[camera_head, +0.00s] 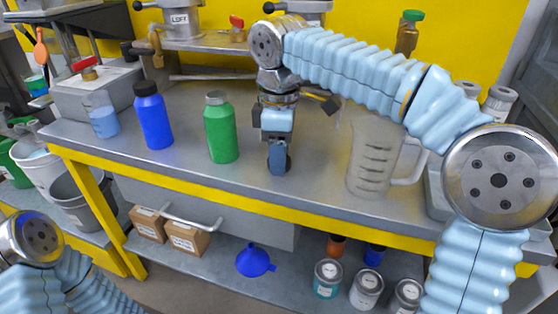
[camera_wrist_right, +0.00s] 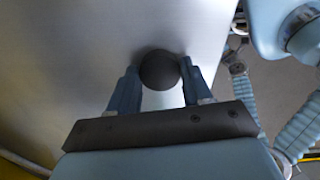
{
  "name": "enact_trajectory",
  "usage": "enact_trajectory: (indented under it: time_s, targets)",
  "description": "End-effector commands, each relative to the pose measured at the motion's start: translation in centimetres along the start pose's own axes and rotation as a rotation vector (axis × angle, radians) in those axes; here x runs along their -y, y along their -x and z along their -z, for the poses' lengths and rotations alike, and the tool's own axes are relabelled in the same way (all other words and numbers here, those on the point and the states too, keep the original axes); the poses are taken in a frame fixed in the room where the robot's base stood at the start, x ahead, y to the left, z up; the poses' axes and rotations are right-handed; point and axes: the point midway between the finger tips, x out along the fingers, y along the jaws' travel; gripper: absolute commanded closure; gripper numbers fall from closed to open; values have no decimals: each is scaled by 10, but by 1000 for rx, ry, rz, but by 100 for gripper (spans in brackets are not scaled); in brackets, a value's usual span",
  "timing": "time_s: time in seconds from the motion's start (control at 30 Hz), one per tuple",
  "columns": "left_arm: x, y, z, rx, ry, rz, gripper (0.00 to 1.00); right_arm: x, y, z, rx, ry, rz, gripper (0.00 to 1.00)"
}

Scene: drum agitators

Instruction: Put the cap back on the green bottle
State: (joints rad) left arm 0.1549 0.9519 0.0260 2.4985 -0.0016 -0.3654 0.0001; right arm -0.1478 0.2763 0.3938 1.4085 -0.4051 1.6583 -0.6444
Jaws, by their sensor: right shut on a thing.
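The green bottle (camera_head: 221,130) stands upright on the workbench. Its grey neck shows at the top with no black cap like the blue bottle's. My right gripper (camera_head: 279,165) is to the right of the green bottle, pointing down close to the bench top. In the right wrist view, my right gripper (camera_wrist_right: 158,85) is shut on a round dark cap (camera_wrist_right: 159,69), with one finger on each side. In the head view the cap is hidden by the fingers. My left arm shows at the lower left, but its gripper is out of view.
A blue bottle (camera_head: 153,118) with a black cap and a beaker of blue liquid (camera_head: 103,117) stand left of the green bottle. A clear measuring jug (camera_head: 371,160) stands right of my gripper. The bench (camera_head: 190,172) has a yellow front edge. A blue funnel (camera_head: 254,261) lies on the lower shelf.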

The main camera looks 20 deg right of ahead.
Motion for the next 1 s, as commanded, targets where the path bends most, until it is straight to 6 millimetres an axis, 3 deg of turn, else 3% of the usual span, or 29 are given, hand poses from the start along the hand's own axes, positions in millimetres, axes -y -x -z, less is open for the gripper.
enact_trajectory:
  time_s: [0.37,0.57,0.8,1.0]
  targets:
    - [-1,2,0,1,-1,-1,4,0,6,0,0,0,0,79]
    - [-6,11,-1,3,-3,-3,4,1,39,2,-3,1,-3,79]
    - [-13,28,-1,5,-5,-4,4,38,96,34,-3,6,-2,79]
    - [-16,34,-1,6,-6,-5,4,76,114,66,0,6,-1,79]
